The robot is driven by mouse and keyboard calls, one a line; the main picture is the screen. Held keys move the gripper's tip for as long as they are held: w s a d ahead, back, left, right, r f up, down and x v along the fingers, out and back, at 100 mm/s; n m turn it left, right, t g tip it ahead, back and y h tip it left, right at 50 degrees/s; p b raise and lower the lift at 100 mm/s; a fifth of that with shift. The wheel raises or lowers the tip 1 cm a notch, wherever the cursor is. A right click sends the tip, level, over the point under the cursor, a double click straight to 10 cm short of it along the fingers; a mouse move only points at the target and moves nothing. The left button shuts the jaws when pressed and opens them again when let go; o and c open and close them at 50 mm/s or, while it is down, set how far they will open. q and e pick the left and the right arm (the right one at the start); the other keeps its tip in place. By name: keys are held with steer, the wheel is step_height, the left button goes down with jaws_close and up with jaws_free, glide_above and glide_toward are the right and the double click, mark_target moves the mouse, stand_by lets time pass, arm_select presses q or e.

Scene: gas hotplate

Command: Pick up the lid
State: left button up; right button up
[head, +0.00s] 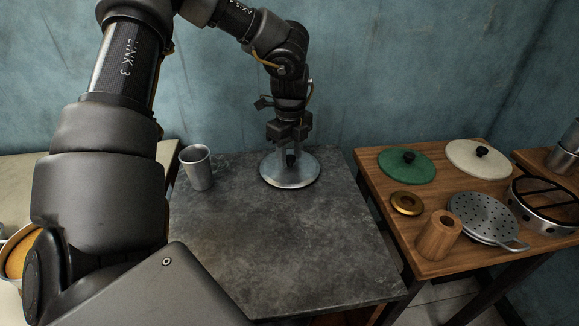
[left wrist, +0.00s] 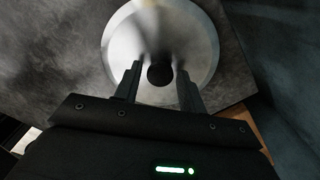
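A round silver lid (head: 302,176) with a dark knob appears to lie flat on the grey stone-topped table (head: 290,245). My left gripper (head: 290,148) points down directly over it. In the left wrist view the lid (left wrist: 200,55) fills the upper middle, with its black knob (left wrist: 160,75) between the two fingertips. My left gripper (left wrist: 159,82) is open, with a finger on each side of the knob and small gaps visible. Whether the fingertips reach down to knob height is hard to tell. My right gripper is not in view.
A metal cup (head: 198,170) stands left of the lid. The grey table's front is clear.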

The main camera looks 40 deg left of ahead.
arm_select(q)
steer(key=c, duration=0.8)
steer(key=shift+o, duration=0.2)
steer(key=shift+r, duration=0.1)
